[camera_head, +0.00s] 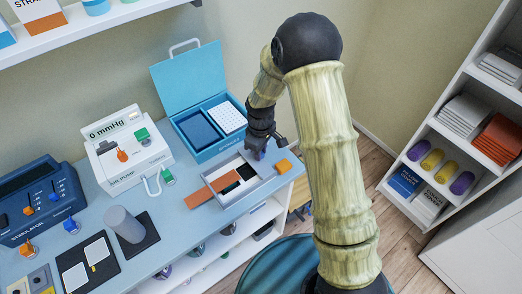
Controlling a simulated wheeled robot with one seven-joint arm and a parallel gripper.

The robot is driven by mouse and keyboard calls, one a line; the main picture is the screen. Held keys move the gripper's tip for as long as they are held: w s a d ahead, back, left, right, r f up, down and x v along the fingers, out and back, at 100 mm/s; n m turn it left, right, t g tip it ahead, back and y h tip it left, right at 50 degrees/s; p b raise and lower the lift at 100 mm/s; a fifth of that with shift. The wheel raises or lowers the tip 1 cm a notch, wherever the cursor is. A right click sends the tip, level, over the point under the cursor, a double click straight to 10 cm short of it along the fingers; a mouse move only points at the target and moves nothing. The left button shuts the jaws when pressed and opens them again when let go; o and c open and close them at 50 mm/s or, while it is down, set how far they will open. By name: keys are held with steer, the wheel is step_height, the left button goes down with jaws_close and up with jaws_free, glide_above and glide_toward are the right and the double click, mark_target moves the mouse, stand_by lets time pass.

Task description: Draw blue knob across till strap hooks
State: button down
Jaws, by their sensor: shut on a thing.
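My gripper (259,147) is at the far right part of the bench, low over the right end of a shallow grey tray (262,187). It is shut on a small blue-violet piece, seemingly the blue knob (259,156), mostly hidden by the fingers. The tray holds dark and white pieces. A flat brown-orange strip (214,190) lies across its left side; I cannot tell whether this is the strap. No hook can be made out at this size.
An orange block (284,166) is at the tray's right end. An open blue case (208,152) stands behind, with an air pump box (136,165) left of it. A grey cylinder (124,224) stands on a dark mat. A shelf unit (459,120) is at right.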

steer(key=shift+w+d+r, duration=0.1)
steer(key=shift+w+d, duration=0.1)
steer(key=c, duration=1.3)
jaws_free()
steer(key=shift+d, duration=0.1)
step_height(320, 180, up, 17)
steer(key=shift+r+b, duration=0.15)
steer(key=shift+b, duration=0.8)
